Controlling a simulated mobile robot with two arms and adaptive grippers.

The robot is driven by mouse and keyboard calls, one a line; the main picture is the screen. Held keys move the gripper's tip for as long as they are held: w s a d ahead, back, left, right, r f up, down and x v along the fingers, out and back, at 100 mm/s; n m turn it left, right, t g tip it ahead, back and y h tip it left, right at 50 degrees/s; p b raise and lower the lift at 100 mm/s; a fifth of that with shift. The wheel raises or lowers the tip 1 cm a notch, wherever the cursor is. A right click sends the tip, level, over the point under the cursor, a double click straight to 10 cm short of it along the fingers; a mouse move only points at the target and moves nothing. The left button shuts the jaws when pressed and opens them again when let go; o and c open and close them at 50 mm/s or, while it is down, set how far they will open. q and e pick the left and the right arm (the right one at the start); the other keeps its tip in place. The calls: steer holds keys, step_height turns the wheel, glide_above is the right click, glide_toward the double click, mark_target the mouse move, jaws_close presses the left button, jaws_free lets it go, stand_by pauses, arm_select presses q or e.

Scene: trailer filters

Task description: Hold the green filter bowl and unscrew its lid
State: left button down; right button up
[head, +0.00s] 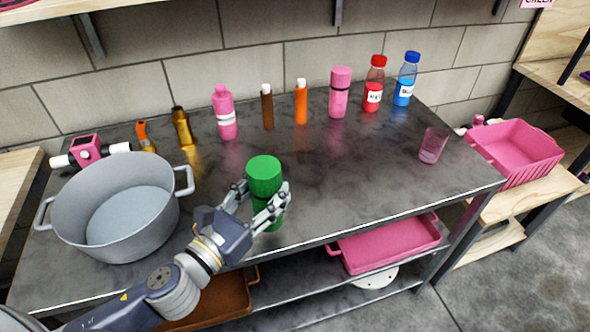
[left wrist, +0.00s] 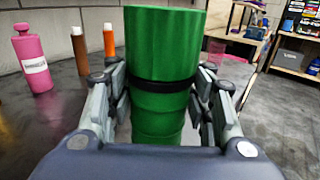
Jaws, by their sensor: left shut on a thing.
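The green filter bowl (head: 266,214) stands upright near the front edge of the dark table, with its green lid (head: 264,174) on top. My left gripper (head: 262,203) is shut on the bowl, with fingers on both sides of it. In the left wrist view the bowl (left wrist: 158,117) is between the fingers of the left gripper (left wrist: 160,100). A dark ring separates the bowl from the wider lid (left wrist: 164,42) above. The fingers sit around and below the ring. My right gripper is in neither view.
A large grey pot (head: 115,205) stands left of my left gripper. Several bottles, including a pink one (head: 224,112), line the back of the table (head: 350,190). A clear pink glass (head: 432,146) stands at the right. The table right of the bowl is free.

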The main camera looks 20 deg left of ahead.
arm_select(q)
steer(key=w+f, duration=0.2)
steer(key=w, duration=0.4)
steer(key=w+f+p, duration=0.1)
steer(key=w+f, duration=0.1)
steer(key=w, duration=0.5)
steer(key=shift+w+d+f, duration=0.2)
steer(key=shift+w+f, duration=0.1)
steer(key=shift+f, duration=0.1)
steer(key=shift+f, duration=0.2)
steer(key=c, duration=0.8)
jaws_free()
steer(key=shift+o, duration=0.2)
